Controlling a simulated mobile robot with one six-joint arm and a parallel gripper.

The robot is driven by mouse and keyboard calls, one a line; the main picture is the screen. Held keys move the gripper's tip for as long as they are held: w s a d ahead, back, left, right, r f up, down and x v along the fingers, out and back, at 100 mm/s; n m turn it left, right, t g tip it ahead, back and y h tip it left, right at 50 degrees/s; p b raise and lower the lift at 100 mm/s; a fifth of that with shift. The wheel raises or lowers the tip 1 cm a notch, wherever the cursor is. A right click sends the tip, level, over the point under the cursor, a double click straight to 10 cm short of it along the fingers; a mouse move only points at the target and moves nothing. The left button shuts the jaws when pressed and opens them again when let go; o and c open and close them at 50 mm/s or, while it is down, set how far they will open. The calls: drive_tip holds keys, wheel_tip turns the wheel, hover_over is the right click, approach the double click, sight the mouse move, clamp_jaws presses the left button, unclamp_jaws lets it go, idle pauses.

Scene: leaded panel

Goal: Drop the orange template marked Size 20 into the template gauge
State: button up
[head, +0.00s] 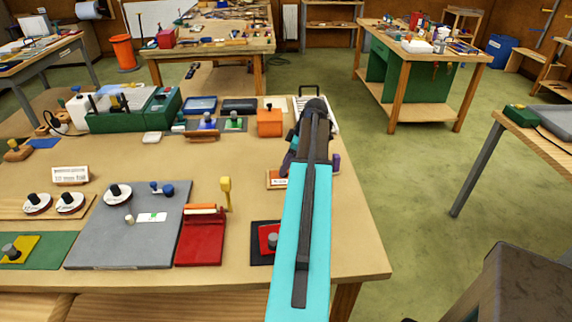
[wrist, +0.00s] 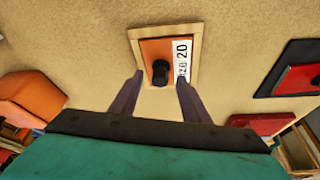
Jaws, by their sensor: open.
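The orange template (wrist: 150,50) has a black knob and a white label reading Size 20. It lies in a shallow wooden tray (wrist: 196,36) in the wrist view. My gripper (wrist: 157,92) is open and empty. Its two purple fingers are spread either side of the black knob's line, with no visible contact. It also shows in the head view (head: 312,165). I cannot tell which item is the template gauge.
A black frame with a red plate (wrist: 300,78) lies right of the tray in the wrist view. An orange block (head: 269,122) stands behind my gripper in the head view. A red box (head: 201,242) and a grey board (head: 133,238) are to the left.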

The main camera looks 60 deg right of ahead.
drive_tip(key=b+v, duration=0.3)
drive_tip(key=v, duration=1.1)
drive_tip(key=shift+b, duration=0.3)
drive_tip(key=shift+f, duration=0.1)
idle(0.7)
